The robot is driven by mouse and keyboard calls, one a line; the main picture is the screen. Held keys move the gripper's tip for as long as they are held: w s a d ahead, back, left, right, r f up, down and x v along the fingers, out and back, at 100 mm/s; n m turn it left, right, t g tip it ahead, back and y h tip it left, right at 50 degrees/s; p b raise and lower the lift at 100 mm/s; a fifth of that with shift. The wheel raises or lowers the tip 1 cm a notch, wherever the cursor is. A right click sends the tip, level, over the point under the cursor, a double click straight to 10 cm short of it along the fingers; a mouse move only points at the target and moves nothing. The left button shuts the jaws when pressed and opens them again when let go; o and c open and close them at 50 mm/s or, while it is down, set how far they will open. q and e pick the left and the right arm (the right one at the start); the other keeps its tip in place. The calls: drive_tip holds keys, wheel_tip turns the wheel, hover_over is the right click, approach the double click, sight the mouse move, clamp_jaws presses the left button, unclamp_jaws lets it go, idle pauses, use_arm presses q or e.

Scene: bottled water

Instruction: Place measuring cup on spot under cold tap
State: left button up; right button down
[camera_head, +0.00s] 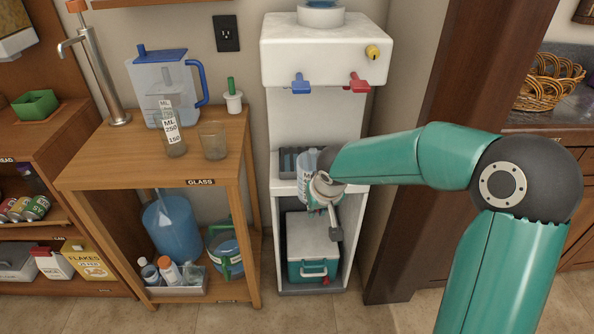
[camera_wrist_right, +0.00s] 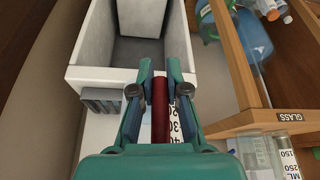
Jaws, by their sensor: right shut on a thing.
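The measuring cup (camera_head: 307,158) is clear with a printed scale. It stands out at the drip tray (camera_head: 287,162) of the white water dispenser (camera_head: 320,50), below the blue tap (camera_head: 301,84). Whether its base touches the tray is hidden. My right gripper (camera_head: 325,190) is at the cup's near side, shut on its dark red handle. In the right wrist view the handle (camera_wrist_right: 160,105) is between the fingers, with the white number scale (camera_wrist_right: 175,125) beside it. The red tap (camera_head: 357,83) is to the right of the blue one. My left gripper is not in view.
A wooden stand (camera_head: 150,165) to the left holds a blue-handled jug (camera_head: 180,75), a marked bottle (camera_head: 170,130) and a glass (camera_head: 213,140). A teal and white cooler box (camera_head: 313,250) sits in the dispenser's lower bay. A dark wood post (camera_head: 430,130) is on the right.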

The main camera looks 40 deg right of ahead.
drive_tip(key=w+d+p, duration=0.1)
drive_tip(key=w+d, duration=0.1)
drive_tip(key=w, duration=0.3)
drive_tip(key=w+d+p, duration=0.2)
drive_tip(key=w, duration=0.4)
drive_tip(key=w+d+p, duration=0.1)
drive_tip(key=w+d, duration=0.1)
drive_tip(key=w, duration=0.3)
drive_tip(key=shift+w+d+r, duration=0.1)
drive_tip(key=shift+w, duration=0.2)
drive_tip(key=shift+s+f, duration=0.1)
drive_tip(key=shift+f, duration=0.75)
drive_tip(key=c, duration=1.2)
unclamp_jaws()
drive_tip(key=shift+r, duration=0.15)
